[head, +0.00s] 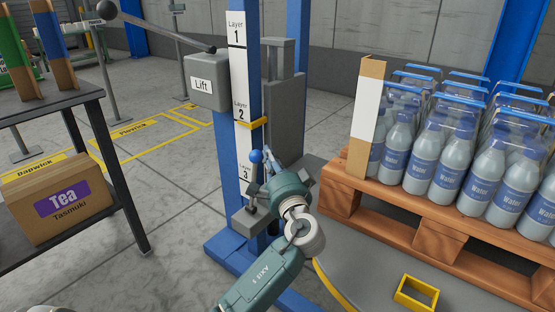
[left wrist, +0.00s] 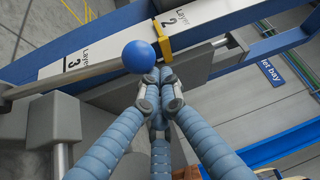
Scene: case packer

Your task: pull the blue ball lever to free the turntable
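The blue ball (head: 256,156) tops a lever on the front of the blue lift column, beside the "Layer" scale. My left gripper (head: 268,160) is just to the right of the ball, its fingers pointing up along the column. In the left wrist view the ball (left wrist: 139,56) lies just past the fingertips (left wrist: 157,78), slightly left of them. The fingers come together at their tips, and no ball is between them. Whether they touch the ball or its rod is hidden. The turntable cannot be made out for certain. My right gripper is not in view.
A grey "Lift" box (head: 207,82) with a black-knobbed lever (head: 107,10) is at upper left. A yellow pointer (head: 253,123) sits near Layer 2. A wooden pallet (head: 430,232) of water bottles stands right. A rack with a Tea box (head: 58,205) stands left.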

